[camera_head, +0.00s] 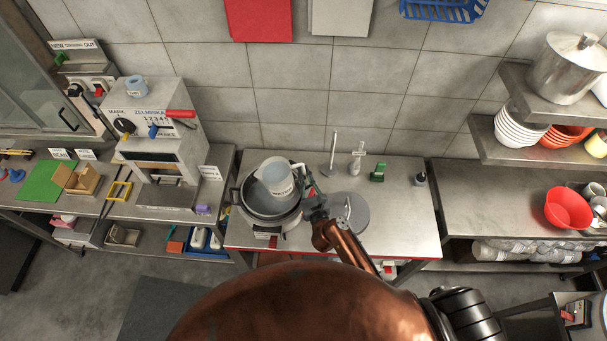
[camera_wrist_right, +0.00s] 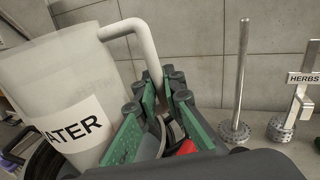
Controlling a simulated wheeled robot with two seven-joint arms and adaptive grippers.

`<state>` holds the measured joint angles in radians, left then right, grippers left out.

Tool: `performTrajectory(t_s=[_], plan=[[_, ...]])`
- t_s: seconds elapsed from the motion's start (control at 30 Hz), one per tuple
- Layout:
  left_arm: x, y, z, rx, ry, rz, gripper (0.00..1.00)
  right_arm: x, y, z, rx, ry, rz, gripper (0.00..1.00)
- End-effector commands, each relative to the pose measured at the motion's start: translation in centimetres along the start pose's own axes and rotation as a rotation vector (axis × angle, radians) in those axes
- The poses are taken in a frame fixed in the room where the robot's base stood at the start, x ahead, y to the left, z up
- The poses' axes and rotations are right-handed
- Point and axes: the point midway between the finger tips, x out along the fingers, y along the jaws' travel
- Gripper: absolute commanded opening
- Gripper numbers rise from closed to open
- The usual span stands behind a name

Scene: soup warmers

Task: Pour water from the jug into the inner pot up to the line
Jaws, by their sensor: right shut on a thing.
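The translucent jug (camera_head: 276,174) with a WATER label is over the soup warmer in the head view. It fills the left of the wrist view (camera_wrist_right: 45,75), roughly upright with a slight lean. My right gripper (camera_head: 310,192) is shut on the jug's white handle, which runs down between its green finger pads (camera_wrist_right: 160,95) in the wrist view. The dark-rimmed pot (camera_head: 246,206) of the warmer is below the jug. The jug hides much of the pot's inside, and I cannot make out the line or any water stream. My left gripper is not in view.
A round metal lid (camera_head: 349,213) lies right of the warmer. An upright metal rod (camera_head: 333,152), the HERBS holder (camera_head: 357,158) and a green item (camera_head: 378,172) stand behind it. A ZELMISKA machine (camera_head: 155,125) stands to the left.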

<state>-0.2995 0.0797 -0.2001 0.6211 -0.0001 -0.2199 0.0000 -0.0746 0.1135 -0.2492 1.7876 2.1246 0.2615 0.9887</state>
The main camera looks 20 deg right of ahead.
Motion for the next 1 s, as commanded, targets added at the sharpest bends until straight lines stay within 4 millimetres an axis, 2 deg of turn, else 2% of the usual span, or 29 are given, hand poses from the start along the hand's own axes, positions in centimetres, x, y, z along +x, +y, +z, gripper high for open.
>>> performTrajectory(t_s=[0.03, 0.27, 0.57, 1.0], plan=[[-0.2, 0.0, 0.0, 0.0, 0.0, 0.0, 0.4, 0.1, 0.1, 0.6, 0.002, -0.008, 0.002, 0.0], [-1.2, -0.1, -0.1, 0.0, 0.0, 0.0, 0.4, 0.1, -0.2, 1.2, -0.035, -0.008, 0.002, 0.0], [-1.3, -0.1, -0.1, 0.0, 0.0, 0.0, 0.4, 0.1, -0.3, 1.2, -0.047, -0.007, 0.002, 0.0], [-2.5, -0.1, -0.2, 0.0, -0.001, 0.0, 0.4, 0.1, -0.6, 1.9, -0.099, -0.007, 0.001, 0.0]])
